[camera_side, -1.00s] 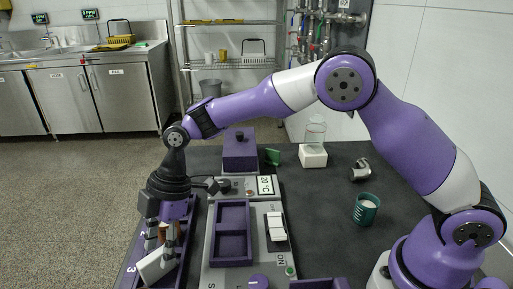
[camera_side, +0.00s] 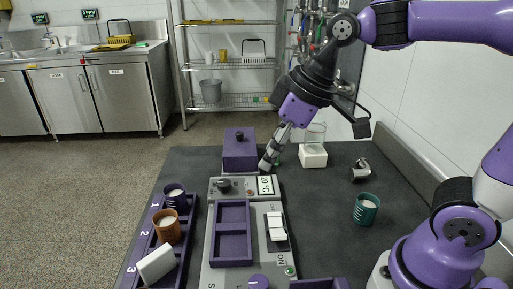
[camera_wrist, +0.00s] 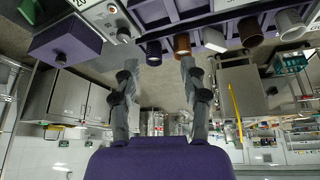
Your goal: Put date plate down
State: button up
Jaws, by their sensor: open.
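A small green plate-like piece (camera_side: 278,160) at the back of the bench, right of the purple box, is the likeliest date plate; I read no date on it. My fingers hide most of it in the side view. A green piece also shows at the top edge of the wrist view (camera_wrist: 83,4). My gripper (camera_side: 267,165) points down and left beside the purple box (camera_side: 240,152), close to the green piece; touching cannot be told. In the wrist view my gripper (camera_wrist: 158,68) is open, its two fingers well apart with nothing between them.
A control panel (camera_side: 217,276) with a 20 °C display and switches fills the middle. A tray (camera_side: 184,243) at left holds a purple cup (camera_side: 174,195), an orange cup (camera_side: 167,229) and a tilted white block (camera_side: 157,263).

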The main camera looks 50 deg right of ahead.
jog(key=s+d+f+m+t+h, duration=0.1)
jog(key=s+d+f+m, duration=0.1)
jog(key=s+d+m, duration=0.3)
jog(key=shift+s+d+f+h, duration=0.2)
jog(key=shift+s+d+h, duration=0.2)
jog(key=shift+s, duration=0.25)
dwell(0.6)
